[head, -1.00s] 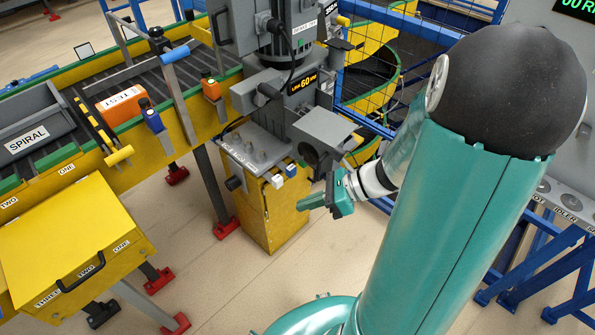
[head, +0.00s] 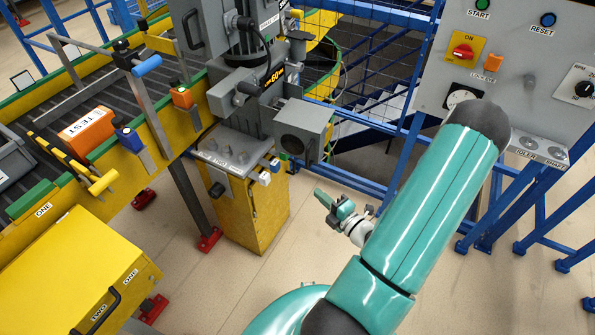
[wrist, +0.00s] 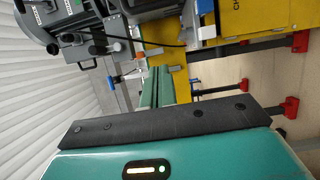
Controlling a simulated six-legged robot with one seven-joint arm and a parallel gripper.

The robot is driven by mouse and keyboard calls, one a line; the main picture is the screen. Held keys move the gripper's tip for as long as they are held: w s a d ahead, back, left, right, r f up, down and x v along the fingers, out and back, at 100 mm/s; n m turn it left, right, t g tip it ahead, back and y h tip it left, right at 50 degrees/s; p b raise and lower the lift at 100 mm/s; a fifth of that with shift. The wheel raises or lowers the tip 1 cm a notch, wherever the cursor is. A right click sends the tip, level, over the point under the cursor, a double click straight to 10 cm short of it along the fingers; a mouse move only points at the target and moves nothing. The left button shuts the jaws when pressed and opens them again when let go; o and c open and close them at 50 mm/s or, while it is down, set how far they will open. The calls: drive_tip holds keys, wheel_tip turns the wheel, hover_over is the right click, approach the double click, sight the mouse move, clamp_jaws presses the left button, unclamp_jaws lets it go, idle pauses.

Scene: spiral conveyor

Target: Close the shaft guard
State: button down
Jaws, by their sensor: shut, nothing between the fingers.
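The likely shaft guard is a grey box-like cover (head: 303,130) with a round dark opening. It sticks out to the right from the grey drive unit (head: 250,115) on the yellow pedestal (head: 252,208). I cannot tell for sure that this is the guard, or how its hinge sits. My gripper (head: 320,195) is shut and empty, in the air below and to the right of this cover, clearly apart from it. In the wrist view my gripper's teal fingers (wrist: 155,88) lie together, pointing toward the yellow machine. The guard is not clearly identifiable there.
A grey control panel (head: 520,85) stands on a blue frame at the right. A conveyor with a yellow side rail and an orange TEST box (head: 86,133) runs at the left. A yellow box (head: 75,265) is at lower left. Blue mesh fence stands behind. Floor between pedestal and arm is clear.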

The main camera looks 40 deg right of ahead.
sight(308, 168)
drive_tip(key=w+d, duration=0.1)
drive_tip(key=w, duration=0.2)
drive_tip(key=w+d, duration=0.2)
drive_tip(key=w, duration=0.2)
drive_tip(key=w+d, duration=0.1)
drive_tip(key=w, duration=0.2)
drive_tip(key=shift+w+d+f, duration=0.1)
drive_tip(key=shift+w+d, duration=0.15)
drive_tip(key=shift+w, duration=0.15)
drive_tip(key=shift+d, duration=0.1)
